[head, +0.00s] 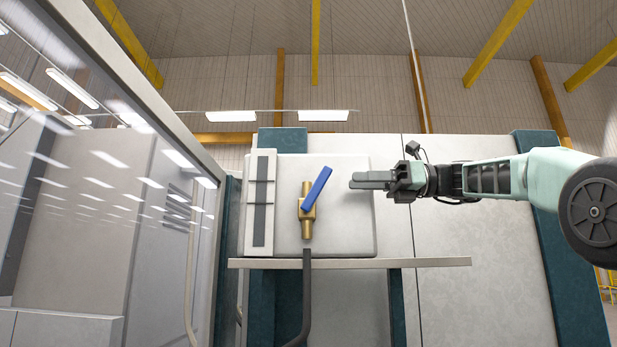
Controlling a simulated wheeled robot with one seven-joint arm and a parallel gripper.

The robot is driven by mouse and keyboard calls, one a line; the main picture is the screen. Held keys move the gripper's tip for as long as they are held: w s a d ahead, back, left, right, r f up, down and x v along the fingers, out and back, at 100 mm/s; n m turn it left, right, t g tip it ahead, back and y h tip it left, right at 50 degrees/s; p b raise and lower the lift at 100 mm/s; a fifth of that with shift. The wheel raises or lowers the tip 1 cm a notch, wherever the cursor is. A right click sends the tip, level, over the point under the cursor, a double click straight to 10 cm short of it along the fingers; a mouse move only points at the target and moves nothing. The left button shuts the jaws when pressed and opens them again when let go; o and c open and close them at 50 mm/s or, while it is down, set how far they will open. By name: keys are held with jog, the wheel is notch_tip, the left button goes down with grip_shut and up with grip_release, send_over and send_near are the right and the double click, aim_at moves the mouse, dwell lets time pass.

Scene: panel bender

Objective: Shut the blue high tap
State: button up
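The tap has a blue lever handle (317,188) on a brass valve body (307,222), mounted on a pale panel (345,225). The lever is tilted, pointing up and to the right from the valve. My gripper (353,182) reaches in from the right, its fingers pointing left. Its fingertips are a short way right of the lever and appear apart from it. The two fingers show one above the other with only a thin gap; how far they are open is unclear.
A dark pipe (306,300) runs down below the valve. A pale ledge (430,262) crosses under the panel. A slotted strip (260,205) stands left of the tap. A framed glass panel (100,180) fills the left side. Free space lies around my gripper.

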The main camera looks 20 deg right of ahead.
aim_at(317, 180)
jog(key=p+x, duration=0.2)
jog(key=x, duration=0.7)
jog(key=shift+a+p, duration=0.25)
jog(key=shift+p, duration=0.15)
jog(key=shift+w+a+f, duration=0.1)
jog(key=shift+w+a, duration=0.15)
jog(key=shift+a, duration=0.35)
grip_shut()
